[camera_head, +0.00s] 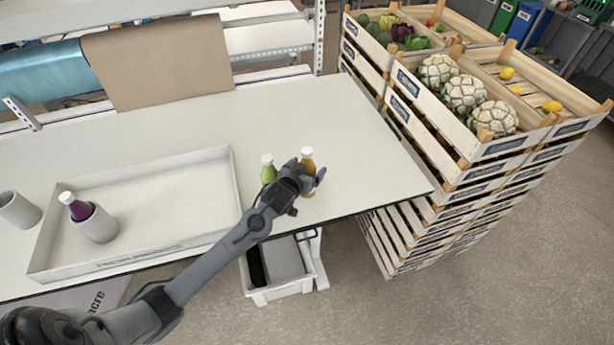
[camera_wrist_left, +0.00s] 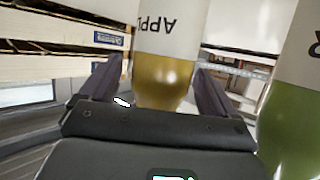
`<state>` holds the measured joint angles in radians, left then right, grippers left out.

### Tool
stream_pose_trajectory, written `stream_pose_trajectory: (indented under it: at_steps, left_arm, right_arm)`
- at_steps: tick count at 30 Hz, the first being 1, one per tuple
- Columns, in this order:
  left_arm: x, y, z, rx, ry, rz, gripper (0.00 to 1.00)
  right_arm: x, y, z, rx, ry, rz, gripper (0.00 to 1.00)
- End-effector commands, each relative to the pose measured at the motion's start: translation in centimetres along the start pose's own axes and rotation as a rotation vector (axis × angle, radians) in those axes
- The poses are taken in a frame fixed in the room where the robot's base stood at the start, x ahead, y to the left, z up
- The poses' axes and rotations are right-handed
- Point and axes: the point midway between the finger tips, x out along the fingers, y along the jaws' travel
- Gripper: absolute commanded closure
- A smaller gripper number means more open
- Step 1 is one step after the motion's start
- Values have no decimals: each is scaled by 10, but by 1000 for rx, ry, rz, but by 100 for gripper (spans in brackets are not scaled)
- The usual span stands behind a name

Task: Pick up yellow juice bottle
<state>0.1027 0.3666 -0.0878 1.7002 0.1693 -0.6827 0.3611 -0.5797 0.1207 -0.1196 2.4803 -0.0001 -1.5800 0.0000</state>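The yellow juice bottle (camera_head: 307,156) stands upright with a white cap near the right end of the table, partly hidden by my left gripper (camera_head: 305,178). In the left wrist view the yellow bottle (camera_wrist_left: 165,75) is between the two fingers of the left gripper (camera_wrist_left: 160,85). The fingers are spread, with a gap visible on the left side of the bottle; contact on the right side is unclear. A green bottle (camera_head: 268,170) stands just left of the yellow one, and it also shows close beside the right finger in the wrist view (camera_wrist_left: 292,120). My right gripper is not in view.
Another cup (camera_head: 18,210) stands at far left. Stacked wooden crates (camera_head: 440,125) stand beyond the table's right edge. The table behind the bottles is clear.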

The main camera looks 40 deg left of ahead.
Motion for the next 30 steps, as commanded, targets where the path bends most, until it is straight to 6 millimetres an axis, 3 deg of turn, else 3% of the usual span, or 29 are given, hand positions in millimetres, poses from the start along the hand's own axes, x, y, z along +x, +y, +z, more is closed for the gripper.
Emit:
stream_pose_trajectory:
  at_steps: [2,14,25,30]
  left_arm:
    - [0,0,0,0,0,0,22]
    - [0,0,0,0,0,0,83]
    - [-2,0,-5,-1,3,0,84]
    - [-6,0,-16,-2,6,1,84]
  right_arm:
    - [0,0,0,2,0,-2,57]
    - [0,-1,0,5,0,-4,57]
    - [0,0,0,-1,-1,0,57]
    - [1,1,1,-5,-2,3,57]
